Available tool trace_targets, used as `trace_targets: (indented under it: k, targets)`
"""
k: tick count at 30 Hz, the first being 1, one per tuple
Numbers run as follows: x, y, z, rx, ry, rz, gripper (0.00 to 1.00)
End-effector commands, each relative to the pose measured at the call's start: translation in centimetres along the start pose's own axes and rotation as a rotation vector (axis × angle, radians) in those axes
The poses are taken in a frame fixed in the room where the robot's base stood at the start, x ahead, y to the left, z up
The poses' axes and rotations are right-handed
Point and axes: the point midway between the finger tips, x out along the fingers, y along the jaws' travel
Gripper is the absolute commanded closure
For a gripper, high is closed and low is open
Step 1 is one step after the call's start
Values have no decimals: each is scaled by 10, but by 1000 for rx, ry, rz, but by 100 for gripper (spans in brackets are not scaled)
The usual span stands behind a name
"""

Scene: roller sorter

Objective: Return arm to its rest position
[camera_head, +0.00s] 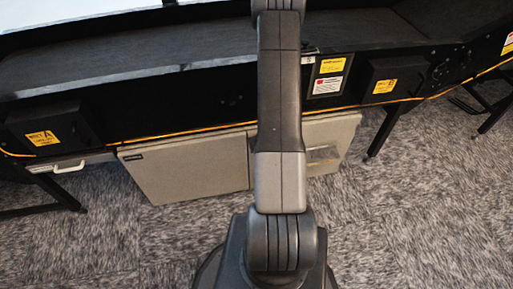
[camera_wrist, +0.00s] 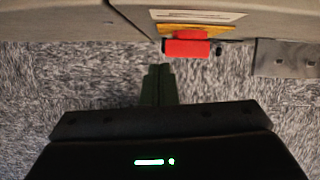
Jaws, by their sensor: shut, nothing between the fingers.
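My arm (camera_head: 280,110) rises from my base up the middle of the head view and runs out of its top edge. My gripper is not visible in that view. In the wrist view my gripper (camera_wrist: 158,70) shows as two dark fingers close together, shut and empty. Grey carpet shows behind and around the fingertips, and they appear apart from everything else.
A black sorter frame (camera_head: 190,105) with a dark belt (camera_head: 180,62) crosses the head view. Beige cabinets (camera_head: 185,168) stand beneath it. A red piece (camera_wrist: 187,47) on a beige unit (camera_wrist: 190,14) lies beyond my fingertips. Patterned carpet (camera_head: 440,180) is open at right.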

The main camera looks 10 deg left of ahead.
Motion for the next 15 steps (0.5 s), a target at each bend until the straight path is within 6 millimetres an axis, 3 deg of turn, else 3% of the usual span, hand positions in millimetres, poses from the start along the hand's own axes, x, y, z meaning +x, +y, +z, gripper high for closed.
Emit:
trace_targets:
  k: [1, 7, 15]
  targets:
    - [-19, 1, 5, -2, -5, -1, 100]
    - [-60, 3, 3, -2, -2, -1, 100]
    - [-92, 4, 1, -2, 0, -1, 100]
